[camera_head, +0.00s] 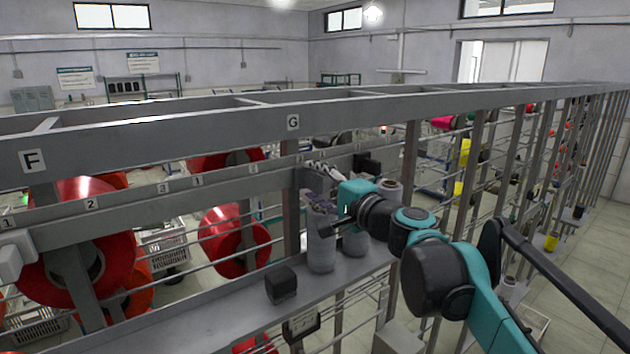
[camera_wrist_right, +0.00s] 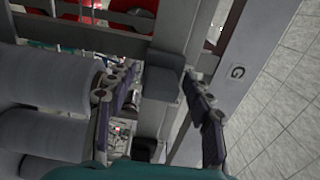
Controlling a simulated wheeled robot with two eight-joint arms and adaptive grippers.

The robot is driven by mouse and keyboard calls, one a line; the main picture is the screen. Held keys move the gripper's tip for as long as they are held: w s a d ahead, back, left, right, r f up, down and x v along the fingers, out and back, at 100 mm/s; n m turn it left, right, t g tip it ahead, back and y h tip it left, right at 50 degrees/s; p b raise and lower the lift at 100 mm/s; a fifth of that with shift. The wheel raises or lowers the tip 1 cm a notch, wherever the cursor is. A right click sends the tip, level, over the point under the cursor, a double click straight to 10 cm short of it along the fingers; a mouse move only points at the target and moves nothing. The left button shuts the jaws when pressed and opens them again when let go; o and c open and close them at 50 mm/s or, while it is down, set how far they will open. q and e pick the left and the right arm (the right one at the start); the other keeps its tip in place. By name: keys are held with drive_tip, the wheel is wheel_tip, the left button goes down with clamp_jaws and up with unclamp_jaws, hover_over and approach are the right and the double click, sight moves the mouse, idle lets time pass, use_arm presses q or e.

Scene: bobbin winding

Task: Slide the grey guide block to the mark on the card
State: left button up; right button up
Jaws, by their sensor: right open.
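The grey guide block (camera_wrist_right: 165,83) shows in the right wrist view against the frame's rail. It lies between and a little beyond my right gripper's fingertips (camera_wrist_right: 158,78). A gap shows between the block and the left-hand finger; the right-hand finger is very close to it, and I cannot tell if they touch. In the head view my right gripper (camera_head: 326,198) reaches left to the rail below the G label, its fingers apart. The block is hard to pick out there behind the fingers. I cannot make out the card's mark. My left gripper is not in view.
Grey cylinders (camera_head: 320,243) stand on the shelf close below my right gripper. A dark cube (camera_head: 281,284) sits on the shelf further left. Several large red spools (camera_head: 234,241) hang behind the rail (camera_head: 130,205). A long upper beam (camera_head: 200,127) runs above it.

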clamp_jaws()
drive_tip(key=s+a, duration=0.2)
drive_tip(key=a, duration=0.1)
drive_tip(key=s+a, duration=0.2)
drive_tip(key=a, duration=0.1)
drive_tip(key=s+a, duration=0.2)
drive_tip(key=a, duration=0.1)
drive_tip(key=shift+s, duration=0.35)
drive_tip(key=shift+w, duration=0.1)
unclamp_jaws()
drive_tip(key=v, duration=1.2)
